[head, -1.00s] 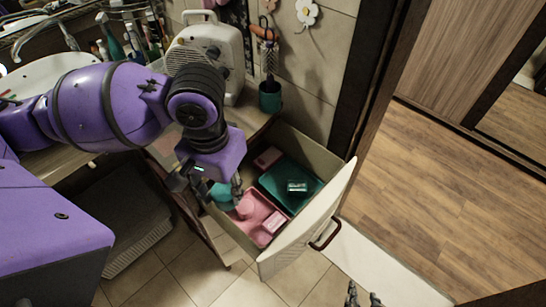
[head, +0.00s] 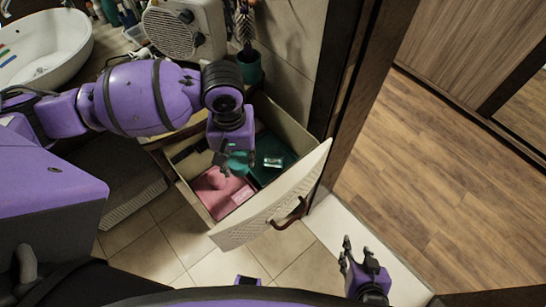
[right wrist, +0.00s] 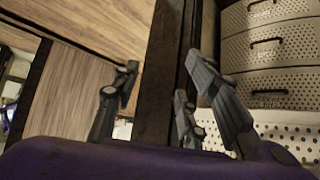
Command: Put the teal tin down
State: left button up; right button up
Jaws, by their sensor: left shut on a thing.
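My left gripper (head: 237,162) is shut on the teal tin (head: 238,163), above the open drawer (head: 262,222). In the head view the tin shows near the border between a pink tray (head: 238,199) and a teal tray (head: 284,150). I cannot tell whether it touches either tray. The gripper and wrist partly hide the tin. My right gripper (head: 356,252) is open and empty, low and to the right of the drawer; its spread fingers also show in the right wrist view (right wrist: 160,100).
A pink item (head: 213,179) is in the pink tray, and a small pale-labelled box (head: 273,162) is in the teal tray. A teal cup (head: 249,67), white heater (head: 186,28) and basin (head: 45,50) stand behind. A dark door frame (head: 352,90) rises at the right.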

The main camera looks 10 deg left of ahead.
pick_arm(q)
jog(key=w+f, duration=0.3)
jog(key=w, duration=0.1)
jog(key=w+d+f+b, duration=0.1)
jog(key=w+f, duration=0.2)
jog(key=w, duration=0.1)
jog(key=w+d+f+b, duration=0.1)
jog(key=w+f, duration=0.2)
jog(key=w, duration=0.2)
jog(key=shift+w+f, duration=0.3)
jog(key=shift+w, duration=0.05)
notch_tip(320, 180, down, 3)
jog(key=shift+f+b, duration=0.1)
jog(key=shift+b, duration=0.25)
jog(key=shift+w, duration=0.1)
pick_arm(e)
jog(key=f, duration=0.1)
jog(key=s+f, duration=0.1)
jog(key=shift+s+d+f, duration=0.2)
jog(key=shift+s+f, duration=0.1)
jog(key=shift+f, duration=0.05)
